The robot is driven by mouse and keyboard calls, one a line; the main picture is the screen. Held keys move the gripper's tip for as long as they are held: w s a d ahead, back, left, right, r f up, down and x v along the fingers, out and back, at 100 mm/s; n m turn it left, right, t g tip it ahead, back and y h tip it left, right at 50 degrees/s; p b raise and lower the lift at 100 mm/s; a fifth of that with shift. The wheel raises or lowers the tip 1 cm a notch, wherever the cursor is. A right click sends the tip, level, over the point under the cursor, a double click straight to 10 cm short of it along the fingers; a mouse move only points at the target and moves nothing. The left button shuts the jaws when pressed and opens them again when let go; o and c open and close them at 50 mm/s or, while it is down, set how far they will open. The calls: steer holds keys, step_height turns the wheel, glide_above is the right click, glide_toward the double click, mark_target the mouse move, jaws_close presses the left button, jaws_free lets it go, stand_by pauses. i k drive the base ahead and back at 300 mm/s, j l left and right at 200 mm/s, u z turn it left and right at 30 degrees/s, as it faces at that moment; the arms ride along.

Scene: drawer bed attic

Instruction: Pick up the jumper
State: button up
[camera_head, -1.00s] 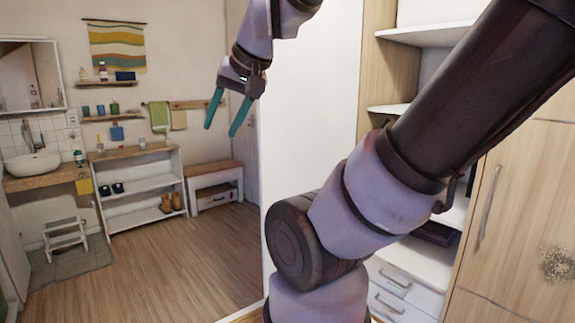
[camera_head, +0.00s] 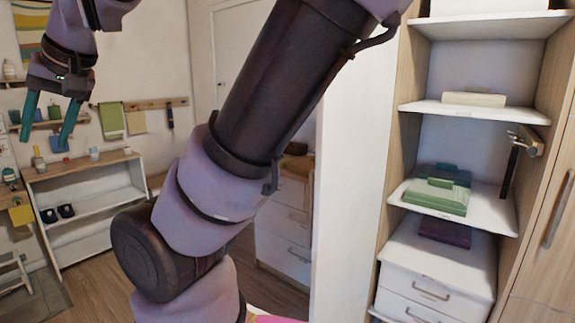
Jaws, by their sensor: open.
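No thing in view can be told for certain as the jumper. Folded green cloths (camera_head: 438,192) lie in a stack on a wardrobe shelf at the right. A folded dark purple cloth (camera_head: 445,232) lies below them, on top of the drawer unit. A flat cream folded item (camera_head: 474,99) lies on a higher shelf. My gripper (camera_head: 48,132) hangs at the upper left with its two teal fingers apart and pointing down. Nothing shows between the fingers, and it is far from the shelves.
The open wardrobe has white shelves (camera_head: 475,112) and drawers (camera_head: 425,292) below. A closed wooden door (camera_head: 548,225) stands at its right. A white shoe rack (camera_head: 90,208) stands at the left. A pink patch (camera_head: 278,319) shows at the bottom edge. My arm hides much of the middle.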

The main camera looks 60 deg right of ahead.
mark_target(303, 167)
steer(key=i+z, duration=0.2)
steer(key=i, duration=0.25)
steer(key=i+j+z, duration=0.25)
steer(key=i, duration=0.2)
steer(key=i+j+z, duration=0.2)
steer(key=i, duration=0.2)
steer(key=z, duration=2.2)
steer(key=i+j, duration=0.2)
steer(key=i, duration=0.35)
steer(key=i+j, duration=0.15)
steer(key=i, duration=0.45)
steer(key=i+j, duration=0.2)
steer(key=i, duration=0.35)
steer(key=i+j, duration=0.15)
steer(key=i, duration=0.4)
